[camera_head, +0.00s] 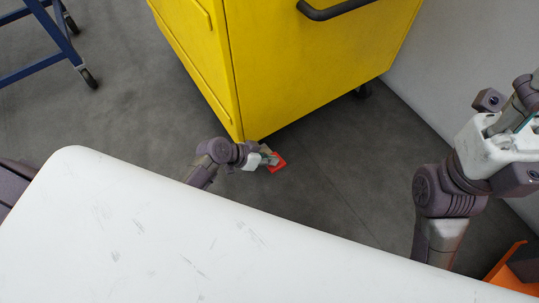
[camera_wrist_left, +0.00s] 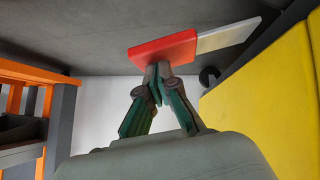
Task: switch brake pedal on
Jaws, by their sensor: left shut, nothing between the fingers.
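The brake pedal is a flat red pad (camera_head: 277,162) low by the bottom corner of the yellow cart (camera_head: 300,60). In the left wrist view the red pad (camera_wrist_left: 160,50) sits on the end of a pale metal bar (camera_wrist_left: 228,37). My left gripper (camera_head: 266,159) is shut and empty, with its tips at the red pad. In the left wrist view its fingertips (camera_wrist_left: 158,72) meet at the pad's edge and seem to touch it; exact contact is hard to tell. My right gripper (camera_head: 525,95) is raised at the right edge, partly cut off, away from the pedal.
The yellow cart, with a black handle (camera_head: 335,10), stands just behind the pedal. A blue wheeled frame (camera_head: 45,50) is at the upper left. An orange object (camera_head: 508,268) is at the lower right. Grey floor (camera_head: 130,90) is clear left of the cart.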

